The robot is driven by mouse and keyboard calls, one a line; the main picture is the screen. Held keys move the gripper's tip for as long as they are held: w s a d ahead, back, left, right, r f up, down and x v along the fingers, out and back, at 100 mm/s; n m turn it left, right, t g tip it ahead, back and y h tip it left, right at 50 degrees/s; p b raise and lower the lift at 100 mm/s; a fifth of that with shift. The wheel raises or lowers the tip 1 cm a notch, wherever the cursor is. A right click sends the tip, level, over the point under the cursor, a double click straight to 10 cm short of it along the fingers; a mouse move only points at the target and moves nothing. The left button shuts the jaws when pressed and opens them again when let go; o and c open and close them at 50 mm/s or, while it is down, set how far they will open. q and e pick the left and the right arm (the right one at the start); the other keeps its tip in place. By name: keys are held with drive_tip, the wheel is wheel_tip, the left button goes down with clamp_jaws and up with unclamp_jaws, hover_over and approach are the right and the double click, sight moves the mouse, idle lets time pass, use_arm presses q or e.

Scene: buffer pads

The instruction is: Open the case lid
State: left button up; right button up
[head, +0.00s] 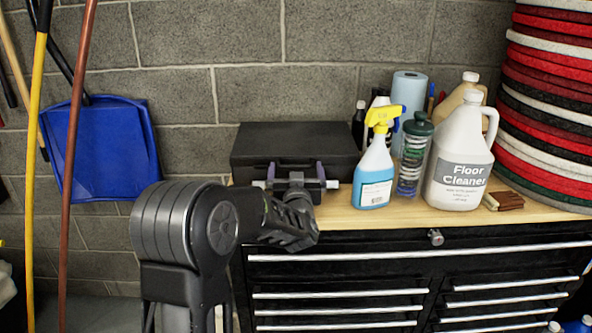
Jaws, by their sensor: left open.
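A black case (298,142) lies with its lid shut at the left end of the wooden bench top, against the block wall. My left arm comes in from the lower left, and my left gripper (295,168) is in front of the case. Its two fingers are spread wide apart, pointing at the case's front face, with nothing seen between them. I cannot tell whether the fingertips touch the case. The gripper and wrist hide part of the case's lower front, including any latch or handle there. My right gripper is not in view.
Right of the case stand a blue spray bottle (376,165), a clear container (413,153) and a white floor cleaner jug (460,160). Stacked red, black and white pads (550,100) rise at the right. Black drawers (340,285) are below. A blue dustpan (105,150) and poles stand left.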

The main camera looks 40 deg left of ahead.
use_arm(q)
drive_tip(key=shift+c, duration=0.6)
drive_tip(key=c, duration=1.6)
drive_tip(key=shift+r, duration=0.1)
drive_tip(key=shift+c, duration=0.2)
